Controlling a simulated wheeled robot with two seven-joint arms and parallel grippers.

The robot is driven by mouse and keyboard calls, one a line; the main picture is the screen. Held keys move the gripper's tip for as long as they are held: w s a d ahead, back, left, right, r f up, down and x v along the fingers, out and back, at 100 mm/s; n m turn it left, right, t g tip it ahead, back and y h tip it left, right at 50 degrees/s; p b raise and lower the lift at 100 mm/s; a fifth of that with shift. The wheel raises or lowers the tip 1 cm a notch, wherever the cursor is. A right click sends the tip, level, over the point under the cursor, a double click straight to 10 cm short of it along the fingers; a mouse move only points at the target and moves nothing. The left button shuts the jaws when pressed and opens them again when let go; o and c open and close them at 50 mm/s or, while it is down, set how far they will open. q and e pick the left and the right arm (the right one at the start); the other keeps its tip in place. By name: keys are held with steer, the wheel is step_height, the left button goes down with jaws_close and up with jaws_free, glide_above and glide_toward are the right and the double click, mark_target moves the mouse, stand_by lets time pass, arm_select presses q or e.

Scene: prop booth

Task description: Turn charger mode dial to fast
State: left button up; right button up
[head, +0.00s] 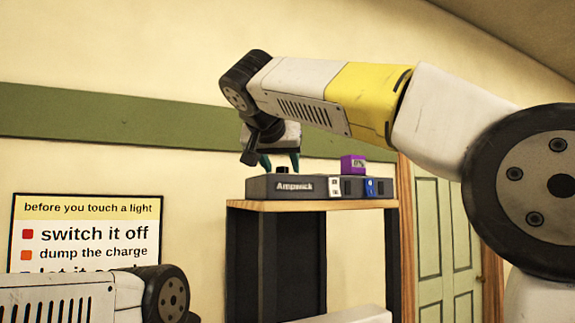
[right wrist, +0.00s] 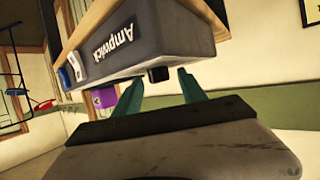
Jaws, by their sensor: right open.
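The charger is a dark grey box (head: 310,187) marked "Ampwick", on a wood-topped stand. A small black dial (head: 282,170) sticks up from its top at the left. My right gripper (head: 280,164) points down over this dial with its teal fingers apart. In the right wrist view, the charger (right wrist: 150,30) appears upside down, and the dial (right wrist: 158,74) sits between the open fingertips (right wrist: 160,77), with gaps showing on both sides. No dial pointer or mode marking is readable. My left arm shows at the lower left of the head view, but its gripper does not.
A purple block (head: 353,165) with a small display stands at the charger's right end. White (head: 335,187) and blue (head: 371,187) panels are on its front. The wooden stand top (head: 300,205) is narrow. A wall sign (head: 85,230) hangs left; a green door (head: 445,240) is right.

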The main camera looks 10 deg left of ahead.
jaws_close()
steer(key=shift+d+n+y, duration=0.1)
steer(key=shift+n+y, duration=0.2)
steer(key=shift+y, duration=0.1)
steer(key=shift+d+n+y, duration=0.25)
steer(key=shift+n+y, duration=0.65)
steer(key=shift+y, duration=0.1)
steer(key=n+y, duration=0.1)
steer(key=n+g+y, duration=0.1)
steer(key=y, duration=0.1)
steer(key=n+y, duration=0.2)
steer(key=shift+w+d+g, duration=0.2)
steer(key=shift+d+g, duration=0.05)
steer(key=shift+g, duration=0.15)
steer(key=n+g+y, duration=0.1)
steer(key=n, duration=0.1)
steer(key=n+g+y, duration=0.1)
steer(key=y, duration=0.1)
steer(key=shift+w+d+n+g, duration=0.2)
steer(key=shift+n+g, duration=0.1)
steer(key=shift+n, duration=0.1)
steer(key=shift+n+g+y, duration=0.5)
steer(key=shift+n+g, duration=0.2)
steer(key=shift+f, duration=0.1)
